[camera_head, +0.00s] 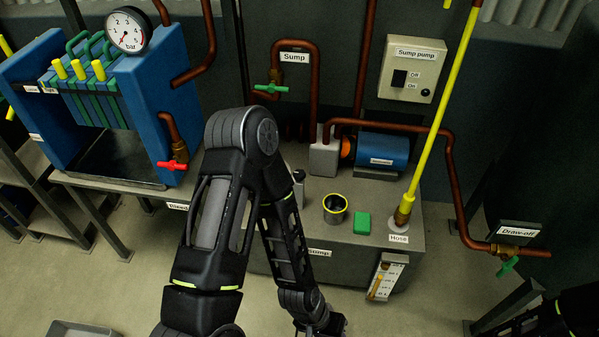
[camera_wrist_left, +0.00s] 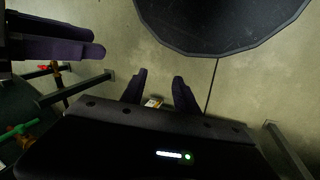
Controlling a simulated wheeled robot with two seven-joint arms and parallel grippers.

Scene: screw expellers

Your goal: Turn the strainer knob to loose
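No label reading strainer and no knob marked loose can be read in either view. A dark cup with a yellow rim (camera_head: 335,208) stands on the sump top (camera_head: 385,243). A small dark part (camera_head: 298,176) behind my left forearm is partly hidden. My left gripper (camera_head: 325,328) is low at the bottom edge of the head view, in front of the sump and away from the cup. In the left wrist view its two fingers (camera_wrist_left: 159,78) are apart and hold nothing. Dark fingers (camera_wrist_left: 60,38), apparently my right gripper's, show at that view's upper left; their opening is unclear.
A green block (camera_head: 362,224) lies beside the cup. A yellow hose (camera_head: 440,110) rises on the right. The sump pump box (camera_head: 411,70) hangs behind. A red-handled valve (camera_head: 172,165) is left and a green draw-off valve (camera_head: 508,266) right. The floor in front is mostly clear.

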